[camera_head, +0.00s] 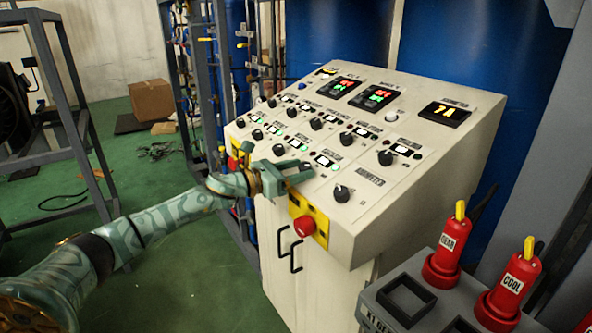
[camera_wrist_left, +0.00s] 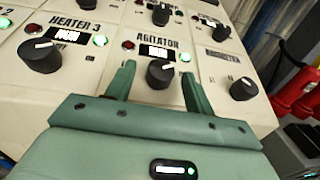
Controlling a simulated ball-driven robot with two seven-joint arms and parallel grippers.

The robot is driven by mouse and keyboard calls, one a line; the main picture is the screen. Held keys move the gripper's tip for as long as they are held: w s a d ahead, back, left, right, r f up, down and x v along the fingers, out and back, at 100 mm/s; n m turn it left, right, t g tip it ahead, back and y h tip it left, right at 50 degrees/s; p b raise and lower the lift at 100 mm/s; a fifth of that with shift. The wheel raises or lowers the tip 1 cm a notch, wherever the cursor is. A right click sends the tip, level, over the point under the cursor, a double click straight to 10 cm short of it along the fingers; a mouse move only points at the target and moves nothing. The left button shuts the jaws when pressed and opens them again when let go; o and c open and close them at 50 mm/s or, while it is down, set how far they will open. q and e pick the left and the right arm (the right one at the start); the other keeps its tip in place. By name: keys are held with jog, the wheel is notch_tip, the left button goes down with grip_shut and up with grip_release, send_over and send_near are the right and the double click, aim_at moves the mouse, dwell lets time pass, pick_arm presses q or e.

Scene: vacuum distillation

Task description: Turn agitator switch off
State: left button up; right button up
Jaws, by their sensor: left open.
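The agitator switch (camera_wrist_left: 160,74) is a black round knob under the label "AGITATOR" on the sloped control panel (camera_head: 375,205). In the left wrist view its white mark points up and right, towards a lit green lamp (camera_wrist_left: 186,57); the red lamp on its left is dark. My left gripper (camera_head: 300,169) is open at the panel's lower edge. Its two fingers stand on either side of the knob, with gaps visible on both sides in the left wrist view (camera_wrist_left: 157,82). In the head view the fingers partly hide the knob. My right gripper is not in view.
The Heater 3 knob (camera_wrist_left: 40,56) is left of the agitator knob, and another knob (camera_wrist_left: 243,89) is right of it. A red emergency button (camera_head: 304,226) sits on the panel front below. Red bottles (camera_head: 447,246) stand at lower right.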

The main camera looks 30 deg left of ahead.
pick_arm(q)
jog(key=c, duration=1)
jog(key=shift+o, duration=0.2)
jog(key=shift+s+d+r+n+t+y+p, duration=0.15)
jog(key=shift+n+t+y+p, duration=0.15)
jog(key=shift+n+y+p, duration=0.4)
jog(key=n+y+p, duration=0.3)
jog(key=p, duration=0.1)
jog(key=d+n+y+p, duration=0.1)
jog(key=n+y+p, duration=0.2)
jog(key=y+p, duration=0.1)
jog(key=n+y+p, duration=0.4)
jog(key=shift+d+r+p, duration=0.15)
jog(key=shift+d+p, duration=0.2)
jog(key=shift+p, duration=0.05)
jog(key=shift+d+n+g+y+p, duration=0.15)
jog(key=shift+n+g+y+p, duration=0.85)
jog(key=shift+n+y, duration=0.6)
jog(key=o, duration=1)
jog(key=shift+c, duration=0.2)
